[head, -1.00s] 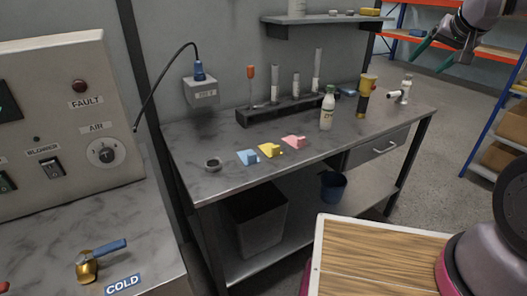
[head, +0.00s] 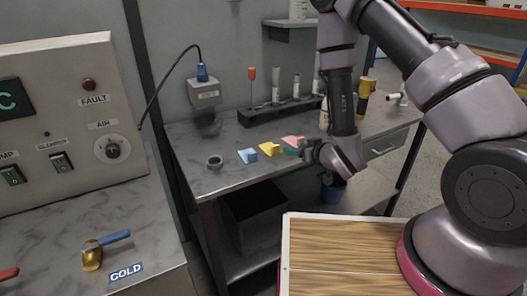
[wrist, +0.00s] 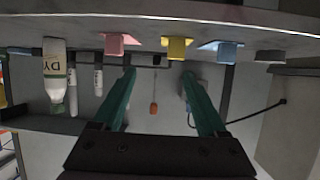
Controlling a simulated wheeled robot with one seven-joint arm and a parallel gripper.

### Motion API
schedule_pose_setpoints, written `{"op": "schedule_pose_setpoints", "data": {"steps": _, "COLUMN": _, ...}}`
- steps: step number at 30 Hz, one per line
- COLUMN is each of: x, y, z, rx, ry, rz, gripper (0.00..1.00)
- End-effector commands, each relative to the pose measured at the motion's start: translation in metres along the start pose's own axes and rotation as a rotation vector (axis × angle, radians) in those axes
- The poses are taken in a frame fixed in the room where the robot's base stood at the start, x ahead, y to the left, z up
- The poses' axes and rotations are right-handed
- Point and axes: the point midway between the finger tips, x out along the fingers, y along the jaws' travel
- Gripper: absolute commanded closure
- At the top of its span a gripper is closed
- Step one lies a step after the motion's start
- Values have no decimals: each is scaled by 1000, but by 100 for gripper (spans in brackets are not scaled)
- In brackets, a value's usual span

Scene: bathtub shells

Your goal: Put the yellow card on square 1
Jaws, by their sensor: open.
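The yellow card (head: 269,149), with a small raised block on it, lies near the front edge of the grey bench (head: 222,179), between a blue card (head: 248,156) and a pink card (head: 291,140). The wrist view is upside down and also shows the yellow card (wrist: 177,47). My gripper (wrist: 158,75) has green fingers spread apart with nothing between them. In the head view my gripper (head: 296,150) is at the bench's front edge, just right of the yellow card and overlapping the pink card in the picture. I see no square marked 1.
A dark rack (head: 262,114) with several upright tools stands behind the cards. A small round dish (head: 215,162) sits to their left. A white bottle (head: 324,119) is partly hidden behind my arm. A control panel (head: 60,120) stands at the left. Bare bench surrounds the dish.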

Motion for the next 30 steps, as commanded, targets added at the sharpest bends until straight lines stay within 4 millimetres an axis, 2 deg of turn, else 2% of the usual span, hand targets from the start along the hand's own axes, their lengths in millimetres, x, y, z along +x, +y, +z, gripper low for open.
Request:
{"op": "schedule_pose_setpoints", "data": {"steps": 1, "x": -1, "y": -6, "z": 9, "rx": -14, "ry": -1, "rz": -17, "gripper": 25}}
{"op": "schedule_pose_setpoints", "data": {"steps": 6, "x": 6, "y": -15, "z": 17, "rx": -33, "ry": 11, "rz": -45, "gripper": 25}}
{"op": "schedule_pose_setpoints", "data": {"steps": 12, "x": 39, "y": -17, "z": 16, "rx": -34, "ry": 12, "rz": -46, "gripper": 25}}
{"op": "schedule_pose_setpoints", "data": {"steps": 20, "x": 61, "y": -19, "z": 13, "rx": -34, "ry": 12, "rz": -46, "gripper": 25}}
{"op": "schedule_pose_setpoints", "data": {"steps": 27, "x": 95, "y": -22, "z": 8, "rx": -34, "ry": 12, "rz": -45, "gripper": 25}}
{"op": "schedule_pose_setpoints", "data": {"steps": 30, "x": 104, "y": -23, "z": 8, "rx": -34, "ry": 11, "rz": -45, "gripper": 25}}
